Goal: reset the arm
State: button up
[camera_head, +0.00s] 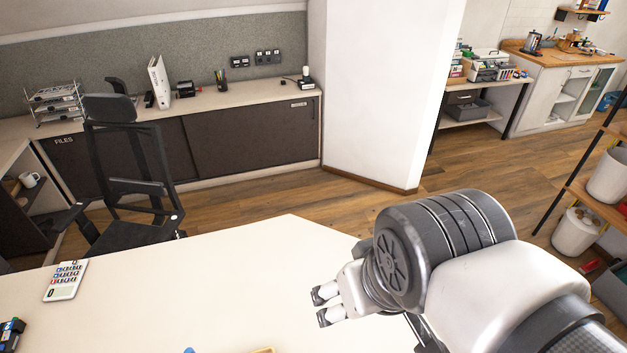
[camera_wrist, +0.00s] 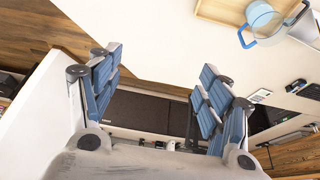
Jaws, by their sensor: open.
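My gripper (camera_head: 326,303) is above the right part of the white desk (camera_head: 190,290) in the head view, with my arm reaching in from the lower right. In the wrist view my gripper (camera_wrist: 158,95) shows two blue-padded fingers spread wide apart. Nothing is between them. The fingers are clear of the things on the desk.
A calculator (camera_head: 65,281) lies on the desk's left. The wrist view shows a wooden tray (camera_wrist: 222,11) and a clear blue-handled jug (camera_wrist: 262,20). A black office chair (camera_head: 130,170) stands beyond the desk. A shelf rack (camera_head: 582,190) is at right. The desk's middle is clear.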

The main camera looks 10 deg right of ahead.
jog(key=shift+s+d+f+m, duration=0.1)
jog(key=shift+s+d+m, duration=0.3)
jog(key=shift+s, duration=0.3)
notch_tip(320, 180, down, 8)
jog(key=b, duration=0.8)
jog(key=shift+f, duration=0.1)
